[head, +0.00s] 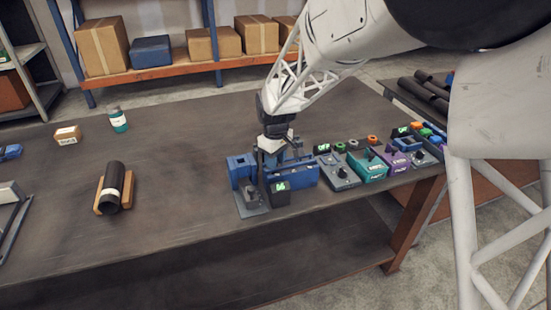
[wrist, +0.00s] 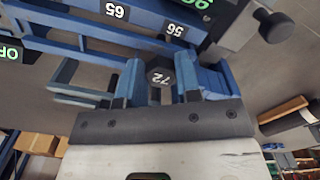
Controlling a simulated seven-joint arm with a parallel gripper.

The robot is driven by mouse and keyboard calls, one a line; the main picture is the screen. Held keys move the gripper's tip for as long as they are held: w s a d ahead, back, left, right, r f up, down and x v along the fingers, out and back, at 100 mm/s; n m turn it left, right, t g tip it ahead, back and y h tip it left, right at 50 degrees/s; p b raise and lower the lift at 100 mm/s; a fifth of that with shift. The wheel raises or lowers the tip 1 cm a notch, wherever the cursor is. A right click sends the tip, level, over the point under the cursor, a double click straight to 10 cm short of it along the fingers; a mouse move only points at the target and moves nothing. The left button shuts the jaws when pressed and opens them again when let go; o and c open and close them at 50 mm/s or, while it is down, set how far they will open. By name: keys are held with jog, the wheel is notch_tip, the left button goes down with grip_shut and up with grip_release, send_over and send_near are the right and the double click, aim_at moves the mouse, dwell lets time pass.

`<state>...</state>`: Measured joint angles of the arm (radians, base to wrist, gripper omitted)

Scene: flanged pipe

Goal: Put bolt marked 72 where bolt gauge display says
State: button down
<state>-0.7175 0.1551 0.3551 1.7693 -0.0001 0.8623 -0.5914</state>
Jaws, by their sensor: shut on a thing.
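My gripper (head: 274,152) is over the blue fixture (head: 298,174) near the front edge of the table. In the wrist view its two blue fingers are shut on a dark hex-headed bolt marked 72 (wrist: 160,77). The bolt's lower end is hidden. Beside it is the blue frame (wrist: 60,25) with tags reading 65 (wrist: 116,10) and 56 (wrist: 174,29). A black display box with green characters (head: 281,188) stands at the front of the fixture; its text is too small to read. Its green text is cut off in the wrist view (wrist: 207,3).
Teal (head: 368,165) and purple (head: 396,160) control boxes and a grey knob box (head: 341,175) stand right of the fixture. A black pipe in a wooden cradle (head: 113,185), a green-and-white bottle (head: 118,120) and a small box (head: 68,135) are left.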

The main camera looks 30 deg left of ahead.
jog(key=shift+c, duration=1.7)
grip_release()
jog(key=shift+r, duration=0.15)
jog(key=shift+r, duration=3.4)
